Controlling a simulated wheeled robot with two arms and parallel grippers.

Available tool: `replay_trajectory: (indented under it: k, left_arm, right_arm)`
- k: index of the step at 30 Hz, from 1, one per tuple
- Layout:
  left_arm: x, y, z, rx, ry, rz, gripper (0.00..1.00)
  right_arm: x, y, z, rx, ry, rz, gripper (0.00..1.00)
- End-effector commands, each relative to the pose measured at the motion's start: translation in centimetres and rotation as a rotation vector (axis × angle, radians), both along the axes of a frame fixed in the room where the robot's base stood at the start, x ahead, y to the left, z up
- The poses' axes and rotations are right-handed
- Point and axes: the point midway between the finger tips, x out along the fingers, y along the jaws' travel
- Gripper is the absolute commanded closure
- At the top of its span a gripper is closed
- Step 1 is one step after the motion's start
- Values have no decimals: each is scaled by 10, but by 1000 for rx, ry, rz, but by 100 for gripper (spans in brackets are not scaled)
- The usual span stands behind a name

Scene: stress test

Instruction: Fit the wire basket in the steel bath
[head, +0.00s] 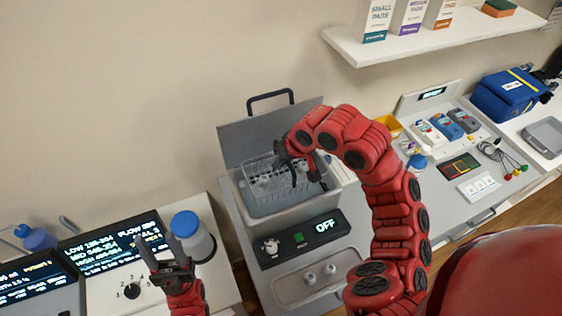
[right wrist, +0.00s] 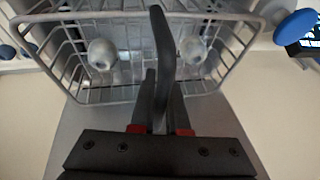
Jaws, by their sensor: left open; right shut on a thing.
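The steel bath (head: 290,213) stands open below the middle of the head view, its grey lid (head: 240,138) raised behind it. The wire basket (head: 262,168) is over the bath's opening, its upper rim standing above the bath's rim; I cannot tell whether it rests on anything. It holds small pale rounded items (right wrist: 103,54). My right gripper (head: 303,157) is shut on the basket's dark handle (right wrist: 162,45), which passes between its fingers in the right wrist view (right wrist: 163,105). My left gripper (head: 167,252) is open and empty, left of the bath.
The bath's front panel (head: 298,240) reads OFF. A grey tray (head: 318,288) with two small knobs lies in front. A blue-capped bottle (head: 190,235) stands beside my left gripper, near a lit display unit (head: 110,245). A shelf (head: 430,38) with boxes hangs above right.

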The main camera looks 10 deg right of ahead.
Motion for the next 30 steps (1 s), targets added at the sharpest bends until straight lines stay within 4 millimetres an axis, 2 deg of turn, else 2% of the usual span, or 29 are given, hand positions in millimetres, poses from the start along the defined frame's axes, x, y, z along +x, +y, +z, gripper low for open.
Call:
replay_trajectory:
  k: [30]
  left_arm:
    - [0,0,-3,0,0,0,50]
  right_arm:
    - [0,0,-10,0,-1,0,100]
